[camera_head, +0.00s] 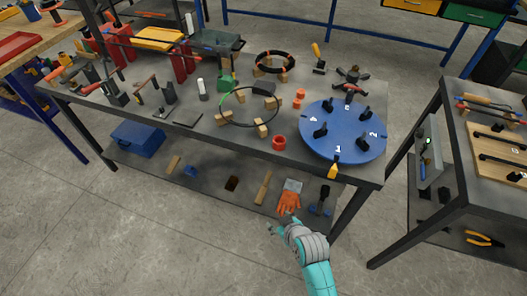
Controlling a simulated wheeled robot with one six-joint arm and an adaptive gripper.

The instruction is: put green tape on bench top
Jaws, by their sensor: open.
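The bench top (218,132) is a dark grey surface crowded with tools and parts. No clear roll of green tape shows elsewhere. My gripper (279,224) is open, in front of the bench and low in the picture, just below the orange glove (288,201) on the lower shelf. I see nothing held between its fingers. It is well apart from the green object.
A blue numbered disc (342,131) lies at the bench's right end. A red ring (279,142) sits near the front edge. A black hoop (249,124) rests on wooden blocks. The lower shelf holds a blue box (137,138). A second table (453,150) stands right. Floor at front left is clear.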

